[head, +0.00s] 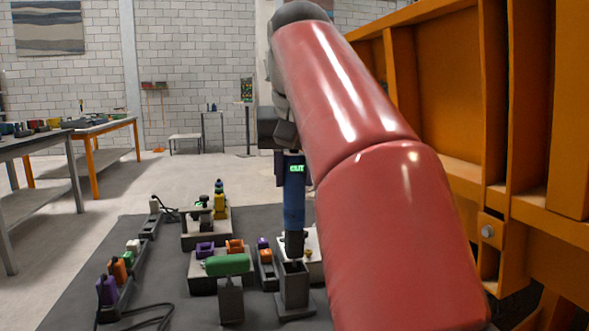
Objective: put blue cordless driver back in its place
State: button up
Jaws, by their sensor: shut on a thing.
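The blue cordless driver (293,205) hangs upright in the head view, with a lit green label near its top and a dark lower end. My gripper (287,140) is shut on its top end. The fingers are partly hidden by the dark wrist and my red arm. A grey square upright holder (294,290) with an open top stands directly below the driver in the picture. The driver's lower end shows just above the holder's back rim; I cannot tell whether it is over the opening or behind it.
A green item (227,264) lies across a grey stand left of the holder. Purple and orange blocks sit on low bases around it. A power strip (118,290) with a cable lies further left on the dark mat (165,270). An orange steel frame (450,100) bounds the right side.

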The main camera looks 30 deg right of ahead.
aim_at(295, 203)
jog(key=shift+f+b, duration=2.85)
jog(key=shift+f, duration=1)
dwell(0.3)
jog(key=o, duration=1.6)
jog(key=shift+r, duration=0.1)
notch_tip(295, 203, up, 8)
jog(key=p, duration=0.8)
jog(key=shift+p, duration=0.35)
